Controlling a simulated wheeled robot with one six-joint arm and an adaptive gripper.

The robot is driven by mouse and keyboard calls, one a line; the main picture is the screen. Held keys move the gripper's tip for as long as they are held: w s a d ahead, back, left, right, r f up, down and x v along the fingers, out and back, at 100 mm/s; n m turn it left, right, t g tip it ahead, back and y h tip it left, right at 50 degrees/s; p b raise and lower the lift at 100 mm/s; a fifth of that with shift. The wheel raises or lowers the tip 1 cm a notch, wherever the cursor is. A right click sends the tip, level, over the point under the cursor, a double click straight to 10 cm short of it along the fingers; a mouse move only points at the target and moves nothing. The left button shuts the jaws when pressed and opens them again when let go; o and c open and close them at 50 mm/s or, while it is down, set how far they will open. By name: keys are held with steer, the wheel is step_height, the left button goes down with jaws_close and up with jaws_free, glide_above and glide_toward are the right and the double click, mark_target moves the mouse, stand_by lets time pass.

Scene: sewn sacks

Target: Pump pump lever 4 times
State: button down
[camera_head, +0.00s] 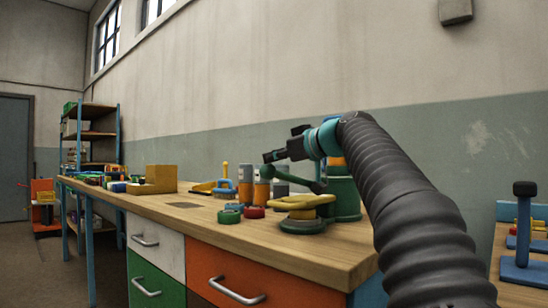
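A dark green pump lever (300,181) with a round knob at its left end slants down slightly to the right. It runs toward a green cylindrical pump body (345,197) on the workbench, partly hidden behind my arm. My gripper (267,157) is dark and points left, just above the lever's knob. I cannot tell whether it touches the knob. The fingers are too small and dark to show whether they are open or shut.
The wooden workbench (190,212) holds a yellow piece on a green base (303,226), orange-and-grey cylinders (262,190), a green ring (229,216) and a yellow block (160,178). A blue stand with a black knob (524,239) is at right. Bare benchtop shows at front left.

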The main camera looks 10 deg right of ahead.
steer(key=s+d+r+p, duration=0.2)
steer(key=s+d+r, duration=0.3)
steer(key=s, duration=0.3)
steer(key=shift+s+d+r+p, duration=0.2)
steer(key=shift+r+p, duration=0.15)
steer(key=shift+r, duration=0.15)
stand_by(0.5)
steer(key=w+d+r+m+y+p, duration=0.1)
steer(key=w+d+r+m+p, duration=0.2)
steer(key=p, duration=0.6)
step_height(320, 180, up, 3)
steer(key=shift+w+d+f+g, duration=0.1)
steer(key=shift+w+d+g, duration=0.15)
steer(key=shift+d+g, duration=0.25)
steer(key=shift+d, duration=0.1)
